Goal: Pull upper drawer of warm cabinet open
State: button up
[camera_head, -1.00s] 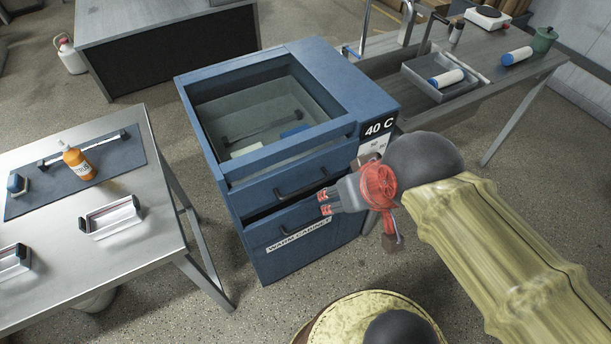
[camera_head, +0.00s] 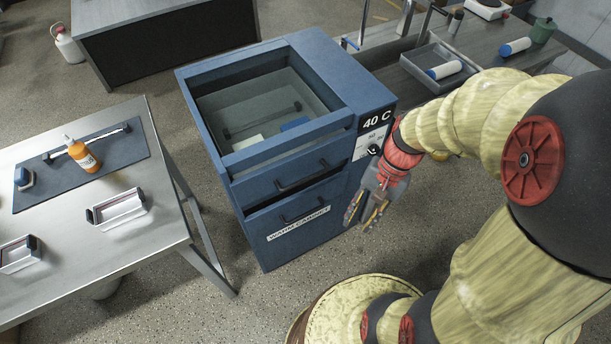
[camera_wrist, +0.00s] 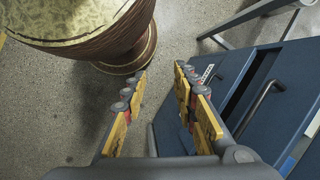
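The blue warm cabinet (camera_head: 345,75) stands in the middle of the head view. Its upper drawer front (camera_head: 262,187) carries a dark bar handle (camera_head: 302,178). Below is the lower drawer (camera_head: 290,238), with a label and its own handle (camera_head: 302,207); a dark gap shows above its front. My gripper (camera_head: 361,222) is at the cabinet's front right corner, pointing down, open and empty. In the wrist view its fingers (camera_wrist: 160,72) are spread over floor beside the cabinet front. A dark handle (camera_wrist: 262,103) shows there to the right, apart from the fingers.
The cabinet's open top shows a recess (camera_head: 255,108) with a dark rod and a blue item. A steel table (camera_head: 70,250) with bottle and trays stands left. A side table (camera_head: 470,45) with a grey tray (camera_head: 415,62) is behind right. Floor before the cabinet is clear.

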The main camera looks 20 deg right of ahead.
notch_tip(320, 180, down, 5)
jog(key=a+m+y+p, duration=0.1)
jog(key=a+m+y, duration=0.1)
jog(key=m+y, duration=0.45)
jog(key=m+t+y, duration=0.3)
jog(key=m+t, duration=0.8)
jog(key=m, duration=1.8)
send_near(305, 178)
jog(key=w+a+f, duration=0.1)
jog(key=w+a, duration=0.1)
jog(key=shift+b+x, duration=0.65)
jog(key=shift+x, duration=2.95)
jog(key=shift+s, duration=0.15)
jog(key=shift+f, duration=0.1)
grip_shut()
